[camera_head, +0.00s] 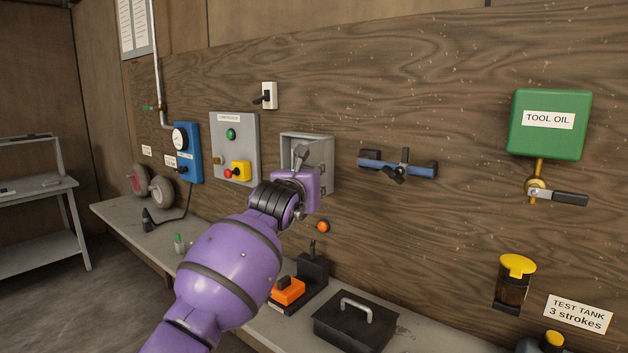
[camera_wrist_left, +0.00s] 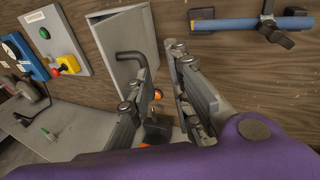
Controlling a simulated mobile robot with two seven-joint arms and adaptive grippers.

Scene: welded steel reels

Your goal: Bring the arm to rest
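My left arm is purple and comes in from the lower left of the head view. Its left gripper (camera_head: 300,155) is in front of a small grey wall box (camera_head: 325,165) and hides part of it. In the left wrist view the two grey fingers of the gripper (camera_wrist_left: 162,58) stand apart with a gap between them, and I see nothing held. The grey box (camera_wrist_left: 112,40) is just beyond the fingers there, with a dark bent lever (camera_wrist_left: 130,54) by the left finger. I cannot tell whether they touch. My right gripper is not in view.
A grey panel (camera_head: 221,150) with buttons and a blue gauge box (camera_head: 194,165) are left of the gripper. A blue bar (camera_head: 410,168) is to the right, and a green tool oil tank (camera_head: 548,142) farther right. The bench below holds an orange-topped device (camera_head: 287,291) and a black handled box (camera_head: 340,328).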

